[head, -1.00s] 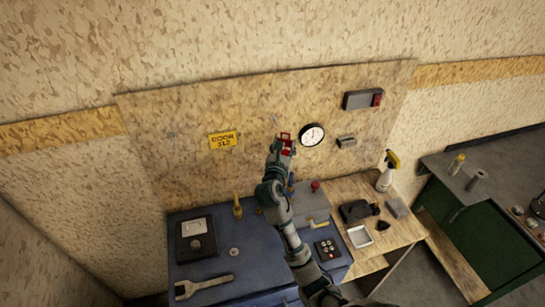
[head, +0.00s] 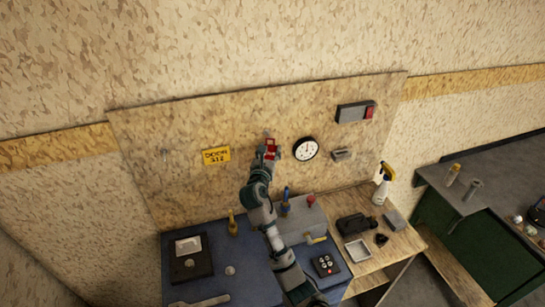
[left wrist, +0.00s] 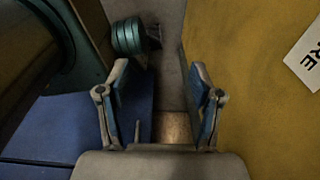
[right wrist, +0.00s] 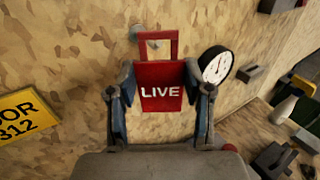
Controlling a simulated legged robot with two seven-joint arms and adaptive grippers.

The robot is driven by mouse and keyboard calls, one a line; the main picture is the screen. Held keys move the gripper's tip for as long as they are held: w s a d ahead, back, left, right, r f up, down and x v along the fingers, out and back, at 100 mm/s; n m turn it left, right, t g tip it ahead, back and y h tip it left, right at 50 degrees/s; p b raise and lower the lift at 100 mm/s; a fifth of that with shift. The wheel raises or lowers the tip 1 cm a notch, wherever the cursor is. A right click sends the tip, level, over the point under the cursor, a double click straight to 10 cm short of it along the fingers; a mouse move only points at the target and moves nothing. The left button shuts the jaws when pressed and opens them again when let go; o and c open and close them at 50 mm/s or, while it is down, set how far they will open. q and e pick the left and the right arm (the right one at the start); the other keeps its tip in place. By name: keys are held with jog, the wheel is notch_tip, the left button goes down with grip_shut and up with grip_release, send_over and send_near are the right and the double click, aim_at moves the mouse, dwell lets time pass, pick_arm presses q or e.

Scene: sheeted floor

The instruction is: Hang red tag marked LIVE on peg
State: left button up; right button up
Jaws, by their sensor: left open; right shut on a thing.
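The red tag marked LIVE (right wrist: 160,88) is upright in the right wrist view, with an open rectangular loop at its top. My right gripper (right wrist: 160,70) is shut on the tag's two sides. In the head view the tag (head: 269,150) is in front of the board, left of the clock. A small pale peg (right wrist: 135,33) shows on the board at the loop's upper left side. I cannot tell whether the loop touches it. My left gripper (left wrist: 160,68) is open and empty in the left wrist view; it is outside the head view.
The wooden board (head: 180,185) carries a yellow door sign (head: 216,155), a clock (head: 306,149) and a grey box with a red switch (head: 355,112). Below are a blue bench (head: 245,285) with tools and a wooden table (head: 350,197) with a spray bottle (head: 382,184).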

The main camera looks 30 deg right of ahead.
aim_at(269, 150)
jog(key=shift+w+f+b, duration=0.15)
jog(key=shift+w+b, duration=0.15)
jog(key=shift+w, duration=0.05)
jog(key=shift+w+d, duration=0.15)
jog(key=shift+w, duration=0.1)
jog(key=shift+w+d+f+b, duration=0.2)
jog(key=shift+w+d+b, duration=0.4)
jog(key=shift+b, duration=0.2)
jog(key=shift+w+d, duration=0.2)
jog(key=shift+d, duration=0.15)
pick_arm(q)
jog(key=shift+d+f+p, duration=0.15)
jog(key=shift+f+p, duration=0.4)
jog(key=shift+f, duration=0.2)
pick_arm(e)
jog(key=shift+w+a+f, duration=0.1)
jog(key=shift+w+f, duration=0.05)
jog(key=shift+w, duration=0.25)
jog(key=shift+w+a+f, duration=0.1)
jog(key=shift+w+f, duration=0.05)
jog(key=shift+w, duration=0.25)
pick_arm(q)
jog(key=shift+d, duration=0.1)
pick_arm(e)
jog(key=shift+d+f, duration=0.1)
jog(key=shift+d, duration=0.15)
